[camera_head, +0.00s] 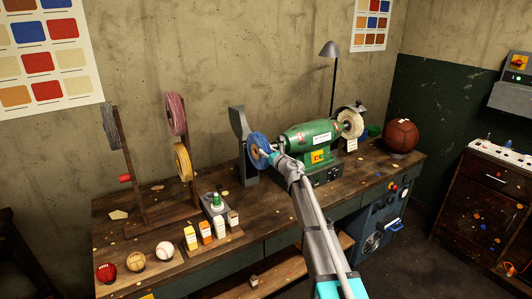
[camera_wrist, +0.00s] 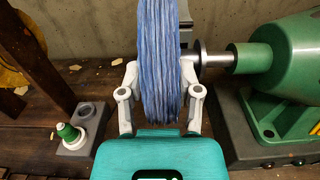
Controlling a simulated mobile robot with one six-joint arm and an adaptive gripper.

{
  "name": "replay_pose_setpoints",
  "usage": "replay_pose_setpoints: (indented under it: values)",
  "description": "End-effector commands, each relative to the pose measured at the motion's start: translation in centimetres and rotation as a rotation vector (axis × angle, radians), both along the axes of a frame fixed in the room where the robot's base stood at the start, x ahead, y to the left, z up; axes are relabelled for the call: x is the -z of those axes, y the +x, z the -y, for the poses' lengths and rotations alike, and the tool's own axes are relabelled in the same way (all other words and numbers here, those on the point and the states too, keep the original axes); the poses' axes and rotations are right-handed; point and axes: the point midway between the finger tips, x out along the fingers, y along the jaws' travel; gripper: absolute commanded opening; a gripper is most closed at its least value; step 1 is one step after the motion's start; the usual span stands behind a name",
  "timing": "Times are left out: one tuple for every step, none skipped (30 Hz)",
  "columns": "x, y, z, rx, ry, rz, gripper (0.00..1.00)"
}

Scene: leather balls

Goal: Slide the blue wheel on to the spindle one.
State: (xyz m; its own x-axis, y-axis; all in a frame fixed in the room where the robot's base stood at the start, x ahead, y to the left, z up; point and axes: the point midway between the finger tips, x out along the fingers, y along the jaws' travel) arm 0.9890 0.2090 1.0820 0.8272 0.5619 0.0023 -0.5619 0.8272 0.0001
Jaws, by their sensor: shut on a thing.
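The blue wheel (camera_head: 258,148) is upright at the left end of the green polishing machine (camera_head: 308,140). My gripper (camera_head: 270,156) is shut on it. In the wrist view the blue wheel (camera_wrist: 160,70) stands edge-on between my two gripper fingers (camera_wrist: 160,92). The left spindle (camera_wrist: 216,60), with its round metal flange, points at the wheel's right face from the machine's green housing (camera_wrist: 270,58). The wheel is close beside the flange. Its centre is hidden, so I cannot tell whether the spindle enters it.
A grey guard (camera_head: 240,140) stands behind the wheel. A pale wheel (camera_head: 350,123) is on the machine's right end. A rack at left holds a pink wheel (camera_head: 176,113) and a yellow wheel (camera_head: 182,161). Bottles (camera_head: 206,231) and balls (camera_head: 165,251) line the bench front.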

Motion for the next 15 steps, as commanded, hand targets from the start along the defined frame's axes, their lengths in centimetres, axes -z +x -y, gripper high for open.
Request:
replay_pose_setpoints:
  values:
    - [-0.01, 0.01, -0.01, 0.0, 0.0, 0.0, 0.0]
    - [-0.01, 0.0, 0.0, 0.0, 0.001, -0.001, 0.0]
    - [-0.01, 0.01, 0.01, 0.0, 0.001, -0.001, 0.0]
    - [-0.01, 0.02, 0.02, 0.0, 0.001, -0.001, 0.0]
    - [-0.01, 0.04, 0.04, 0.0, 0.0, 0.0, 0.0]
    - [-0.01, 0.06, 0.07, 0.0, 0.001, -0.001, 0.0]
    - [-0.01, 0.08, 0.1, 0.0, 0.001, -0.001, 0.0]
    - [-0.01, 0.1, 0.13, 0.0, 0.001, -0.001, 0.0]
    - [-0.01, 0.13, 0.18, 0.0, 0.001, -0.001, 0.0]
    - [-0.01, 0.15, 0.21, 0.0, 0.001, -0.001, 0.0]
    - [-0.01, 0.18, 0.25, 0.0, 0.001, -0.001, 0.0]
    - [-0.01, 0.22, 0.3, 0.0, 0.001, -0.001, 0.0]
    - [-0.01, 0.24, 0.34, 0.0, 0.001, -0.001, 0.0]
    - [-0.01, 0.27, 0.37, 0.0, 0.0, 0.0, 0.0]
    - [-0.01, 0.3, 0.42, 0.0, 0.001, -0.001, 0.0]
